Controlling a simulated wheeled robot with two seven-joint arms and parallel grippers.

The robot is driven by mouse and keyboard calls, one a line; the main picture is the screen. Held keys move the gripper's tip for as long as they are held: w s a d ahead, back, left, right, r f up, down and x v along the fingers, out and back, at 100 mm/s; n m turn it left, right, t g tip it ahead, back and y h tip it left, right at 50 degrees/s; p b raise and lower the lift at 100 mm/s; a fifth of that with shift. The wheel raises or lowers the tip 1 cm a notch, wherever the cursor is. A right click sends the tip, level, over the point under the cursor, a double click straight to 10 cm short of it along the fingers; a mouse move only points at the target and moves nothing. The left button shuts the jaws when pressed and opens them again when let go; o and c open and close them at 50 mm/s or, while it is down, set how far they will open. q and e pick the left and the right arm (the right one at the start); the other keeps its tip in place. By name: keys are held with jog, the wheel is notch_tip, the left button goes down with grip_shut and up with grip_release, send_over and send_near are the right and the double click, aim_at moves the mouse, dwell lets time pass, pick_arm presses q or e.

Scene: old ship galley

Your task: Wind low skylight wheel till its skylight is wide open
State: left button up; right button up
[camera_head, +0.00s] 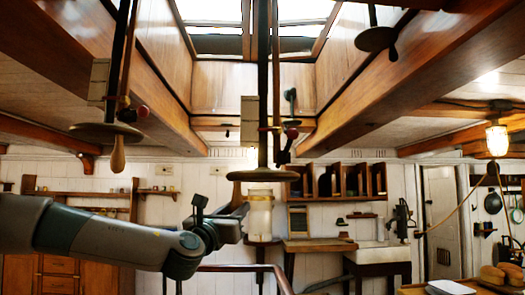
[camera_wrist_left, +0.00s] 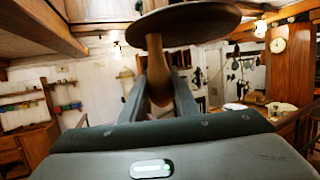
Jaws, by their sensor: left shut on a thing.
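The low skylight wheel (camera_head: 262,175) is a dark flat disc at the foot of a vertical shaft (camera_head: 263,90), hanging lowest in the middle of the head view. In the left wrist view the wheel (camera_wrist_left: 185,20) is overhead, with its pale wooden handle (camera_wrist_left: 155,55) pointing down between my fingers. My left gripper (camera_head: 238,208) is just below the wheel's left side, shut on that handle; in the head view the gripper hides the handle. Two skylight panes (camera_head: 210,12) (camera_head: 303,10) show above, with dark bands below them; I cannot tell how far each stands open. My right gripper is out of view.
Another wheel (camera_head: 105,132) with a hanging handle is at left, and a higher one (camera_head: 376,38) at upper right. A pale glass lamp (camera_head: 260,215) shows beneath the low wheel. A rail (camera_head: 240,268) runs below. A counter with buns (camera_head: 492,272) is at lower right.

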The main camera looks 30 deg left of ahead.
pick_arm(q)
jog(key=shift+s+d+f+b, duration=0.1)
jog(key=shift+d+f+b, duration=0.2)
jog(key=shift+d, duration=0.35)
jog(key=d+b, duration=0.1)
jog(key=d, duration=0.3)
jog(key=shift+s+d+r+b, duration=0.15)
jog(key=shift+d+r+b, duration=0.1)
jog(key=shift+b, duration=0.15)
jog(key=shift+d+b, duration=0.3)
jog(key=w+d, duration=0.1)
jog(key=d, duration=0.1)
jog(key=w+d+b, duration=0.1)
jog(key=w+d, duration=0.1)
jog(key=shift+w+d, duration=0.1)
jog(key=shift+w, duration=0.1)
